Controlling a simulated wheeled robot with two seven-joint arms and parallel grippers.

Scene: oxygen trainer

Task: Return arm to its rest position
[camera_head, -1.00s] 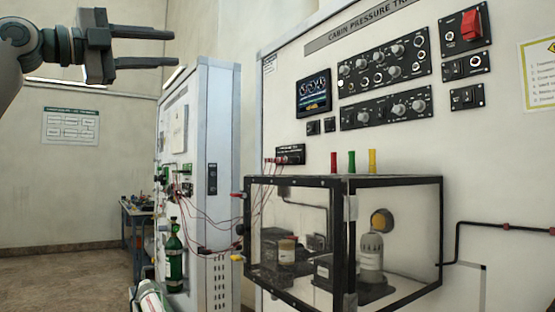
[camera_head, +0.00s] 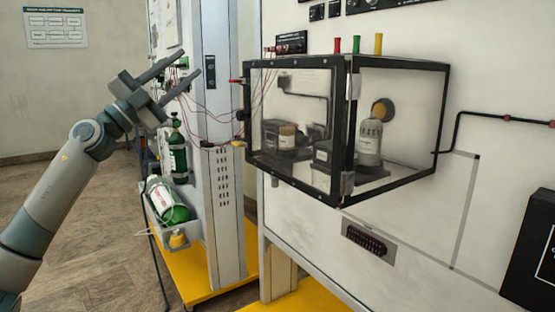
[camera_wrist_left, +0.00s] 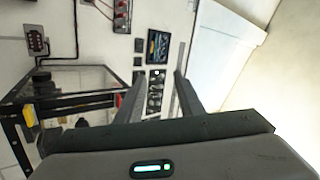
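My left arm (camera_head: 55,190) comes in from the left in the head view, bent upward. Its left gripper (camera_head: 192,72) is open, with its two fingers apart and nothing between them. It is raised in front of the white cabinet, left of the clear black-framed chamber (camera_head: 300,125). In the left wrist view the two fingers (camera_wrist_left: 158,95) stand apart, with the trainer panel and its small screen (camera_wrist_left: 158,46) beyond them. My right arm and gripper are not in view.
Green oxygen cylinders (camera_head: 166,200) stand and lie on the white cabinet's side (camera_head: 225,160). Thin red tubes run to the chamber. The cabinet has a yellow base (camera_head: 200,275). A black box (camera_head: 532,250) is at the right edge. Open floor (camera_head: 90,240) lies at left.

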